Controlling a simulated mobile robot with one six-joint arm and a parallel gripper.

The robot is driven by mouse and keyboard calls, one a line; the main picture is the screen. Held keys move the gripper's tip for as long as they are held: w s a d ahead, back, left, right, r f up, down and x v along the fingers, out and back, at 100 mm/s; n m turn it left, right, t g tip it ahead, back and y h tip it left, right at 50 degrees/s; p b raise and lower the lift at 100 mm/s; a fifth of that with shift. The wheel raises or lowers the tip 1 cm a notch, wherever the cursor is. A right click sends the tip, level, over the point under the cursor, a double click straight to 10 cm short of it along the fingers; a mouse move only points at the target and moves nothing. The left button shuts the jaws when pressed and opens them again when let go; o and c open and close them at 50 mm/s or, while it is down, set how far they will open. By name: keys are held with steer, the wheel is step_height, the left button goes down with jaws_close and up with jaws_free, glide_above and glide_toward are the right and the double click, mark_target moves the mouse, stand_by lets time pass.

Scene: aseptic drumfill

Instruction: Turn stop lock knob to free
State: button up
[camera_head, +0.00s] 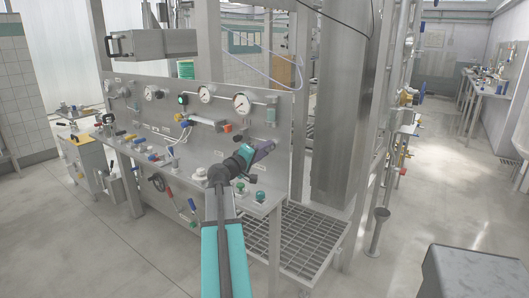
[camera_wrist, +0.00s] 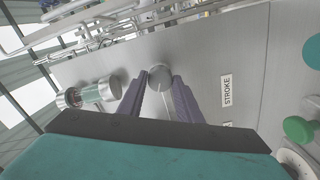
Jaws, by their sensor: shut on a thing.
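A small round grey metal knob (camera_wrist: 159,76) stands out from the steel panel in the wrist view, near a plate reading STROKE (camera_wrist: 227,91). I take it for the stop lock knob; no marking on the knob itself is readable. My gripper (camera_wrist: 161,90) has its two purple fingers on either side of the knob, shut on it. In the head view my gripper (camera_head: 264,148) reaches the right part of the panel, and the knob is hidden behind it. The knob's turned position cannot be told.
The steel panel (camera_head: 225,95) carries several gauges (camera_head: 241,103). Beside the knob is a glass sight cylinder (camera_wrist: 90,94); a green knob (camera_wrist: 299,129) is at the right. A grating (camera_head: 300,240) lies at the right.

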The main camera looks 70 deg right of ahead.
steer(key=n, duration=0.4)
steer(key=shift+n+p, duration=0.35)
steer(key=shift+n, duration=0.05)
steer(key=o, duration=1)
steer(key=shift+o, duration=0.2)
steer(key=shift+a, duration=0.15)
steer(key=b+v, duration=0.2)
steer(key=v, duration=1.1)
steer(key=shift+a, duration=0.25)
